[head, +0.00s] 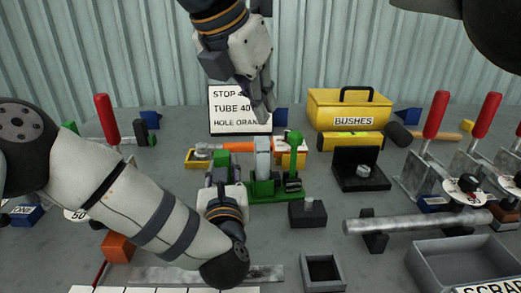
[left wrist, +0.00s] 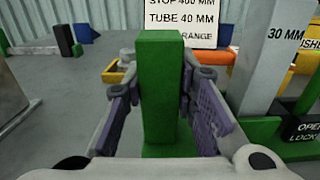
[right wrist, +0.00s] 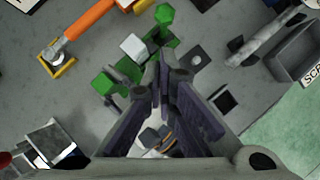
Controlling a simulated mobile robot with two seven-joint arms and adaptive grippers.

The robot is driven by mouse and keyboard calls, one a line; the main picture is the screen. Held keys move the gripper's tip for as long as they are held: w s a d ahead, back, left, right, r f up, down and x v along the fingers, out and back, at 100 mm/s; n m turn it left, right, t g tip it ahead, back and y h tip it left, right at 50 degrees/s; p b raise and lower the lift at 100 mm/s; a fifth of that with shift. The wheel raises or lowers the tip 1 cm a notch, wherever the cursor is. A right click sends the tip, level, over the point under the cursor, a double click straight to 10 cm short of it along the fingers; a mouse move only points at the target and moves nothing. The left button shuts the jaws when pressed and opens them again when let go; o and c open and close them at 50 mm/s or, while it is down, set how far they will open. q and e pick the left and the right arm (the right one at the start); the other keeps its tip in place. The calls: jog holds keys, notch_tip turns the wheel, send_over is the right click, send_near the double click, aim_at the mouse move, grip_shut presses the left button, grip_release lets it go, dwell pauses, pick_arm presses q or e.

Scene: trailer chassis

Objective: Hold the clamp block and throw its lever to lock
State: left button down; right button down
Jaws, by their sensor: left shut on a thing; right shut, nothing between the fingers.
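The clamp (head: 264,189) has a green base, a grey upright (head: 262,157) marked 30 MM in the left wrist view (left wrist: 265,60), and a green lever (head: 294,150) that stands upright at its right. A black OPEN/LOCKED label (head: 292,184) sits below the lever. My left gripper (head: 221,165) is shut on the green block (left wrist: 160,90) at the clamp's left end, one finger on each side. My right gripper (head: 265,112) is shut and empty above the clamp, apart from the lever. In the right wrist view the lever's green knob (right wrist: 165,14) lies beyond the fingertips.
A sign (head: 240,110) stands behind the clamp. An orange-handled tool (head: 235,146) lies between them. A yellow BUSHES box (head: 350,110), a black stand (head: 360,168) and a grey tube (head: 405,222) are to the right. A small dark block (head: 307,214) stands in front.

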jog(key=s+a, duration=0.1)
jog(key=s+a+t, duration=0.1)
jog(key=s, duration=0.1)
jog(key=s+a+f+t, duration=0.1)
jog(key=shift+s+f+h, duration=0.1)
jog(key=shift+s+h, duration=0.3)
send_near(294, 157)
jog(key=shift+w+f, duration=1.1)
jog(key=shift+f, duration=0.05)
jog(key=shift+d+r+m+y, duration=0.15)
jog(key=shift+d+m+y, duration=0.15)
jog(key=shift+d+y, duration=0.15)
